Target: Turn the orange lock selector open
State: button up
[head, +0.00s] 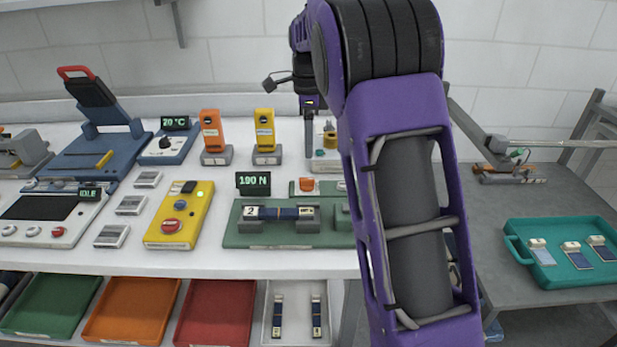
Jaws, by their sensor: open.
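An orange knob-like part (306,185) sits on a small green and grey block behind the green test fixture, left of my arm. I cannot tell for sure that it is the lock selector, nor which way it is turned. My gripper (311,112) is small and far off at the back of the bench, beyond the orange part. It is open, above or beside a grey device with a yellow cylinder (330,140). My purple forearm hides the right part of the bench, and no contact can be made out.
An orange handheld unit (210,131) and a yellow one (264,131) stand in grey bases. A green fixture (240,239) and yellow box (180,214) are at the front. A teal tray (512,236) lies on the right table. Coloured trays fill the lower shelf.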

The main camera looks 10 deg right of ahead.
aim_at(309, 179)
notch_tip(309, 179, down, 9)
jog(key=shift+f+b, duration=0.2)
jog(key=shift+b, duration=0.4)
grip_shut()
